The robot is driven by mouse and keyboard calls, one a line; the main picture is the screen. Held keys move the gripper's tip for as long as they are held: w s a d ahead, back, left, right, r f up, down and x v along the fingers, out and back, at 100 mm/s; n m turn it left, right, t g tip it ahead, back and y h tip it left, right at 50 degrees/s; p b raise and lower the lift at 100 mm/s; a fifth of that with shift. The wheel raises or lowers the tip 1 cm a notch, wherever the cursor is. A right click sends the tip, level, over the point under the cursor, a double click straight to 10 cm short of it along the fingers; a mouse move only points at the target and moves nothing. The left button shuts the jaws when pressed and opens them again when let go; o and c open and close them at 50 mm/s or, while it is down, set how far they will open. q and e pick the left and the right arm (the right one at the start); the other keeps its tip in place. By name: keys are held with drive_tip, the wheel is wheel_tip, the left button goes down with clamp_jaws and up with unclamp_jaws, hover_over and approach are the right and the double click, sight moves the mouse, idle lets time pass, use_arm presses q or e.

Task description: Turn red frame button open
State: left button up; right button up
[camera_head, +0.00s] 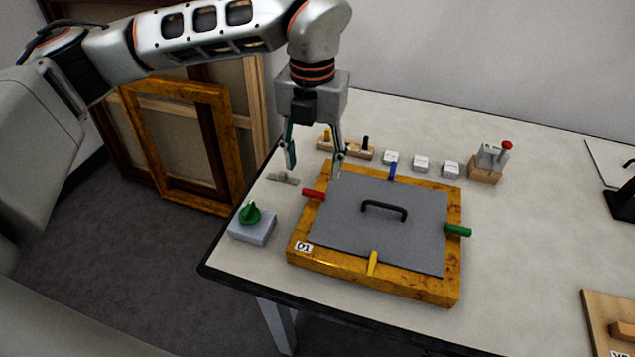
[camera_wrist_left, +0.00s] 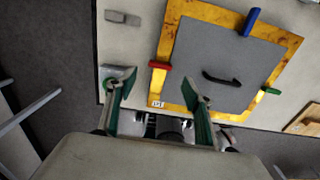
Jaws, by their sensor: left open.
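The red button (camera_head: 314,194) is a short bar on the left side of the gilt frame (camera_head: 300,256). It lies across the frame's edge, its inner end at the grey panel (camera_head: 345,235). In the left wrist view the red button (camera_wrist_left: 160,65) shows ahead of and between the fingertips. A blue button (camera_head: 393,171), a green button (camera_head: 457,230) and a yellow button (camera_head: 372,263) sit on the other sides. My left gripper (camera_head: 315,160) is open and empty, above the table near the frame's back left corner. My right gripper is not in view.
A grey block with a green knob (camera_head: 250,215) stands left of the frame. A small grey piece (camera_head: 283,178) lies near the left edge. White blocks (camera_head: 421,163) and a red-topped device (camera_head: 490,160) stand behind. A black handle (camera_head: 385,209) rises from the panel.

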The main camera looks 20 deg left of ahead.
sight(314, 192)
use_arm(q)
wheel_tip(314, 192, down, 7)
drive_tip(key=shift+f, duration=0.1)
idle(0.3)
drive_tip(key=c, duration=1.1)
